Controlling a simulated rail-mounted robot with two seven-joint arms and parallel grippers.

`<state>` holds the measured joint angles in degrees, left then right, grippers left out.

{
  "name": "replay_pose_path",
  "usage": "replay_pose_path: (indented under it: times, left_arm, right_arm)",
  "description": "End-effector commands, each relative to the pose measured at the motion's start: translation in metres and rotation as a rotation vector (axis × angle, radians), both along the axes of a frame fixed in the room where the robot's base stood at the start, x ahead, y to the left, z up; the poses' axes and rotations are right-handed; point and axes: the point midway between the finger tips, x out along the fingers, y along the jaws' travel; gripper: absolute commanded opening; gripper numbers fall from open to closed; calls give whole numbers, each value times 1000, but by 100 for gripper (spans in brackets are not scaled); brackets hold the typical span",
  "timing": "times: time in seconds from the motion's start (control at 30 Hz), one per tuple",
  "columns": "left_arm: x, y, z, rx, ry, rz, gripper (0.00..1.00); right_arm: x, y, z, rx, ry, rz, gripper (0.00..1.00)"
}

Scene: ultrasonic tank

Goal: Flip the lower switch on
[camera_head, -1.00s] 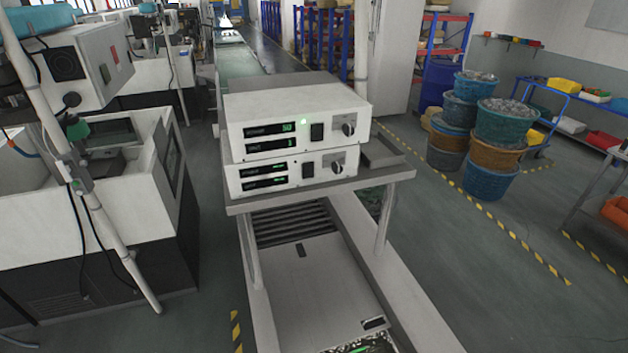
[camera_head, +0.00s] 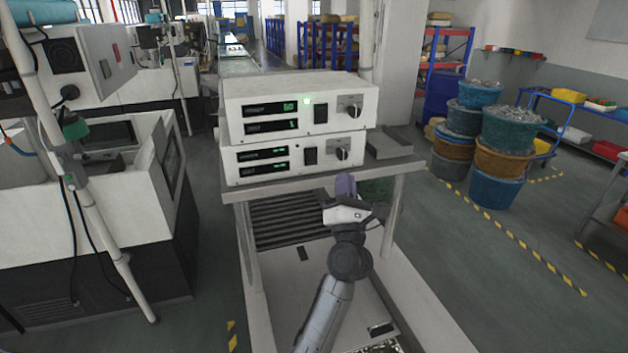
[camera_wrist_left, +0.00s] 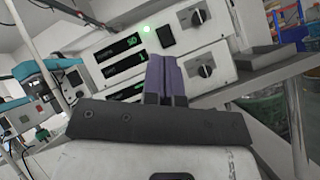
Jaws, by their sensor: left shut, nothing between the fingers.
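Two white control boxes are stacked on a metal stand. The lower box (camera_head: 282,172) has a black rocker switch (camera_head: 310,156) beside a round knob (camera_head: 342,154); I cannot tell which way the switch is set. The upper box (camera_head: 240,104) has its own switch (camera_head: 320,114), a knob (camera_head: 353,111) and a lit green lamp (camera_head: 307,101). My left gripper (camera_head: 345,184) is shut and empty, in front of and below the lower knob. In the left wrist view its purple fingers (camera_wrist_left: 165,75) hide the lower switch, with the lower knob (camera_wrist_left: 206,70) to their right.
The stand's shelf (camera_head: 375,171) has a front edge just under the lower box, close to my left gripper. White machines (camera_head: 100,190) stand at left. Stacked tubs (camera_head: 495,150) stand at right, clear of the stand.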

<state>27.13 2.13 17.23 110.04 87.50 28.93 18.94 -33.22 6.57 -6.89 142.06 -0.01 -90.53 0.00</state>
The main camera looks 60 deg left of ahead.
Motion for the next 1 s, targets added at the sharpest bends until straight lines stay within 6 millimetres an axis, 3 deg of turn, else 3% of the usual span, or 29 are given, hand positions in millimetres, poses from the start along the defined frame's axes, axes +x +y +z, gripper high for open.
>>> replay_pose_path:
  times: [0.03, 0.13, 0.23, 0.4, 0.6, 1.0]
  left_arm:
    - [1, 21, -7, -147, -78, 19, 0]
    - [5, 52, -21, -413, -193, 41, 0]
    - [10, 69, -35, -627, -269, 53, 0]
    - [19, 79, -52, -855, -334, 59, 0]
    - [22, 81, -58, -942, -352, 61, 0]
    - [23, 84, -58, -941, -351, 62, 0]
  right_arm:
    - [0, 0, -12, -1, 0, 1, 43]
    - [0, -1, -21, -2, 0, 1, 43]
    - [0, -2, -27, -5, 0, 4, 43]
    - [0, -3, -33, -9, 0, 6, 43]
    - [0, -3, -34, -9, 0, 6, 43]
    - [0, -1, -32, -4, -1, 2, 43]
